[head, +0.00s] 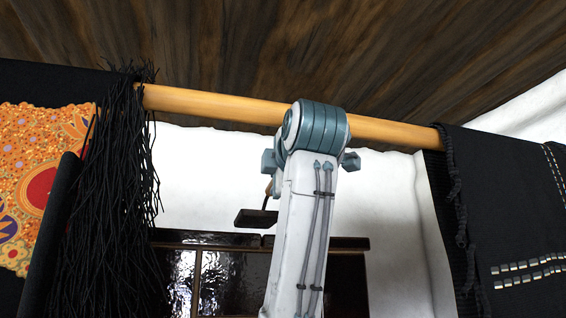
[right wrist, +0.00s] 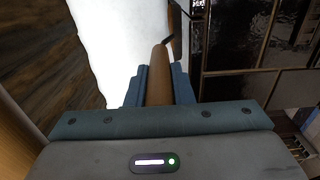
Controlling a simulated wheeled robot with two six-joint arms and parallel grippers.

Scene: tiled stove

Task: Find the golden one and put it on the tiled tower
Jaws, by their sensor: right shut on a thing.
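My right gripper (right wrist: 161,80) is shut on the wooden handle of a tool (right wrist: 158,75). In the head view my white arm hides most of the gripper. The tool's dark flat plate (head: 256,218) shows left of the arm, on a thin dark rod below a bit of tan handle. The plate hangs just above the top edge of the tiled stove (head: 222,278), which has glossy dark brown tiles; I cannot tell whether they touch. The stove also shows in the right wrist view (right wrist: 238,40). I see no clearly golden object. My left gripper is out of view.
A wooden pole (head: 215,105) crosses behind my arm's upper joint. A black fringed cloth with an orange pattern (head: 45,150) hangs at left, and a black cloth with shiny studs (head: 510,220) at right. A white wall (head: 385,210) stands behind, under a dark wooden ceiling (head: 200,40).

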